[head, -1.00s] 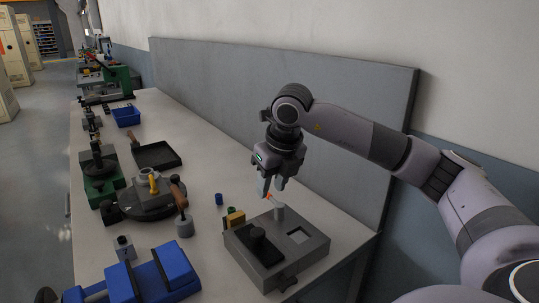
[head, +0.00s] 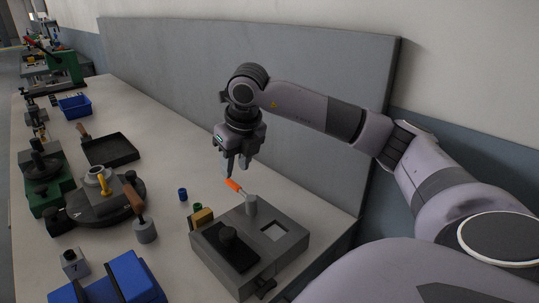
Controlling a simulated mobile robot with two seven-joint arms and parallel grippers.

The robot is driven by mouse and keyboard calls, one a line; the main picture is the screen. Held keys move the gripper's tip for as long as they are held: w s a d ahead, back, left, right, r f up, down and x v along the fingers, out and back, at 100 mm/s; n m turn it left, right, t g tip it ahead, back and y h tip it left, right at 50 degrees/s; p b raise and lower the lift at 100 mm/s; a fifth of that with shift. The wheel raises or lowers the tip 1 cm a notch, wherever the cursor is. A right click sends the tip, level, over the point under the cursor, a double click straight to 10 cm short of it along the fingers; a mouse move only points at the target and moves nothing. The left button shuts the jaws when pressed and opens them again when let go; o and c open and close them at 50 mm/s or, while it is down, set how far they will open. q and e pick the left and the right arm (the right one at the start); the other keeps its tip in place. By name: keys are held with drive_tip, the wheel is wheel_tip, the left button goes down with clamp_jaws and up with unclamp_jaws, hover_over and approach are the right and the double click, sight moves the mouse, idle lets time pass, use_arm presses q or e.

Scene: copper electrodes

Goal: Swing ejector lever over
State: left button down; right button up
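The ejector lever, a thin rod with an orange tip (head: 233,185), points up and left from a grey post (head: 251,204) on a dark grey block fixture (head: 285,249). My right gripper (head: 236,170) hangs fingers down just above and behind the orange tip. Its two fingers are apart with nothing between them, and a small gap shows between them and the lever. My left gripper is out of view.
A round dark fixture (head: 105,205) and black tray (head: 110,150) lie farther left. A grey panel (head: 300,110) stands behind.

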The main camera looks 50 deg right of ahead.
sight(233, 182)
drive_tip(key=b+x, duration=0.2)
drive_tip(key=x, duration=0.2)
drive_tip(key=shift+f+b, duration=0.3)
drive_tip(key=shift+f, duration=0.1)
drive_tip(key=shift+w+f, duration=0.15)
drive_tip(key=shift+f, duration=0.1)
drive_tip(key=shift+r, duration=0.15)
drive_tip(key=shift+w+d+f, duration=0.1)
drive_tip(key=shift+f, duration=0.25)
clamp_jaws()
